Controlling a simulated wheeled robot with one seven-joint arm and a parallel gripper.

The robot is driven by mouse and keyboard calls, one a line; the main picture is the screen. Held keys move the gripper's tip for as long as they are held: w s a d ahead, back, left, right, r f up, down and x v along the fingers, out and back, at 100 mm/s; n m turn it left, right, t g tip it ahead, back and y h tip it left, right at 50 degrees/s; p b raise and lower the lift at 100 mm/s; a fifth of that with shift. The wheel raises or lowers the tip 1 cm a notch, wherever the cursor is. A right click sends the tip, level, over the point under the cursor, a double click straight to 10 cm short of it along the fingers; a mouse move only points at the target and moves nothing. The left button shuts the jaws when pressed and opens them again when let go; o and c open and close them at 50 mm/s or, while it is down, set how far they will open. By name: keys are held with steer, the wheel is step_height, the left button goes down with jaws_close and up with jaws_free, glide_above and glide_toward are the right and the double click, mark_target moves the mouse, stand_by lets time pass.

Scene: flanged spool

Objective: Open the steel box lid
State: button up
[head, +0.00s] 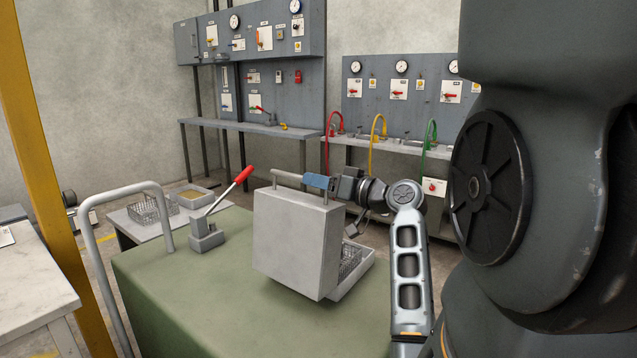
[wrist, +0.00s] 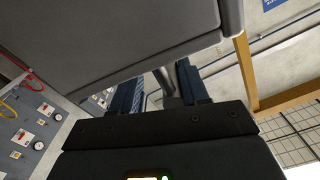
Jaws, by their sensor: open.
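The steel box stands on a green-topped table (head: 200,290). Its grey lid (head: 295,245) stands raised, close to upright, with its broad face toward the head camera. The box's low open body (head: 358,277) shows behind the lid at the right, with wire mesh inside; most of it is hidden. A bar handle (head: 287,176) runs along the lid's raised edge. My gripper (head: 318,181) is at the right part of this handle, its blue fingers open. In the wrist view, the open fingers (wrist: 160,88) lie beside the grey lid (wrist: 110,35). I cannot tell whether they touch the handle.
A red-handled lever (head: 207,238) on a grey base stands left of the box. A grey rail (head: 125,190) rises at the table's left end. Wire and grey trays (head: 152,210) sit on a side surface behind. The green table's front left is clear.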

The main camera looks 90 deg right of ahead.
steer(key=b+v, duration=0.1)
steer(key=v, duration=0.6)
steer(key=shift+s+a, duration=0.1)
steer(key=shift+s, duration=0.05)
steer(key=v, duration=0.9)
stand_by(0.8)
stand_by(0.8)
